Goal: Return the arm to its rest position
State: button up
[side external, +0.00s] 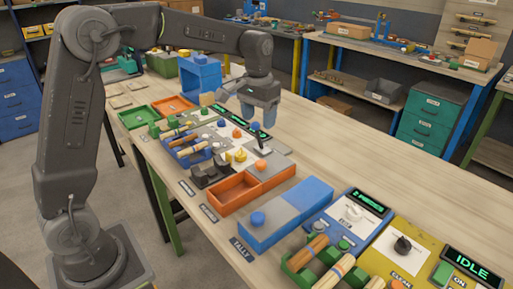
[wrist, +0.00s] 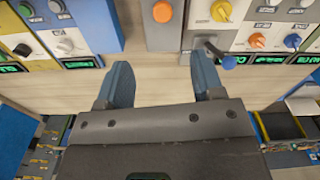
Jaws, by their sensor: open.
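My gripper (side external: 258,115) hangs from my dark grey arm, fingers down, over the far side of the wooden bench (side external: 345,160). In the wrist view its two blue-grey fingers (wrist: 159,75) are spread apart, with nothing between them but bare wood below. It is open and empty, and I see no contact with the panels. The arm rises from its base at the lower left, bends at a high elbow and reaches across the bench. No marker of the rest position shows.
An orange tray (side external: 236,194), a blue block (side external: 285,222) and green holders with wooden pieces line the bench. A blue stand (side external: 200,78) rises behind.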

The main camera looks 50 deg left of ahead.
jog(key=s+d+r+m+t, duration=0.1)
jog(key=s+d+r+t, duration=0.15)
jog(key=s, duration=0.45)
jog(key=s+d+r+t, duration=0.1)
jog(key=s+d+r, duration=0.15)
jog(key=s, duration=0.45)
jog(key=s+f+t, duration=0.2)
jog(key=s, duration=0.9)
jog(key=shift+d+f+m, duration=0.35)
jog(key=shift+d+m, duration=0.05)
jog(key=shift+d, duration=0.05)
